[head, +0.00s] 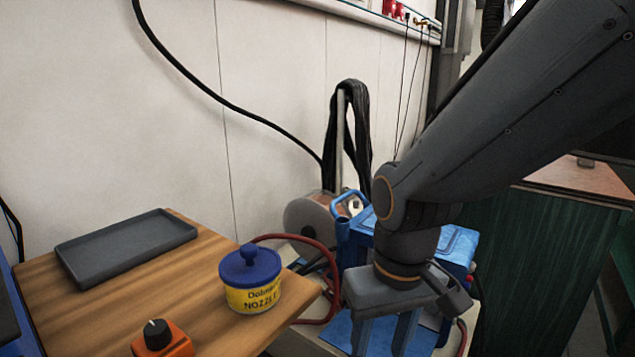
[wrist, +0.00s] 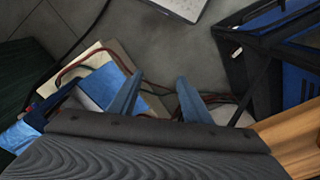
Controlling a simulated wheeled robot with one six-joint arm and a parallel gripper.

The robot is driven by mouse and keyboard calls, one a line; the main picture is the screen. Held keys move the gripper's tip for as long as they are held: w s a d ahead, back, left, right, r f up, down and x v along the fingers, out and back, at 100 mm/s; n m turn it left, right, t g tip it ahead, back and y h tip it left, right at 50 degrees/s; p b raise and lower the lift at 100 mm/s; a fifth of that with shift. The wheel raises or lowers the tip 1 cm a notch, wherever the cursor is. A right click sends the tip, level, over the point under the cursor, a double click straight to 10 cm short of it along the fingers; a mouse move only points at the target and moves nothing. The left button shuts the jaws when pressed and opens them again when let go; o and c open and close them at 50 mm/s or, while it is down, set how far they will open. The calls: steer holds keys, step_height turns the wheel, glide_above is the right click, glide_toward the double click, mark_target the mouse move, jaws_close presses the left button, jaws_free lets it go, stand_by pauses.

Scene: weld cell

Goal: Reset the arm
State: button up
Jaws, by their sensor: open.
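My arm reaches in from the upper right in the head view, with my gripper (head: 385,335) pointing down to the right of the wooden table. In the wrist view my gripper (wrist: 156,92) shows two blue-grey fingers spread apart, with nothing between them but floor and cables further down. The fingertips are cut off by the lower edge of the head view. The gripper is in front of a blue machine (head: 458,243) and hides part of it.
The wooden table (head: 215,280) holds a grey tray (head: 125,245), a yellow tub with a blue lid (head: 250,280) and an orange box with a black knob (head: 162,340). Red and black hoses hang behind my gripper. A dark green curtain (head: 540,270) stands at the right.

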steer(key=s+a+r+p, duration=0.1)
steer(key=s+a+r, duration=0.1)
steer(key=s+r, duration=0.1)
steer(key=d+r+m+p, duration=0.3)
steer(key=d+r+p, duration=0.9)
steer(key=p, duration=0.9)
steer(key=shift+s+r+g+h, duration=0.3)
steer(key=shift+s+r+h, duration=0.15)
steer(key=shift+r, duration=0.4)
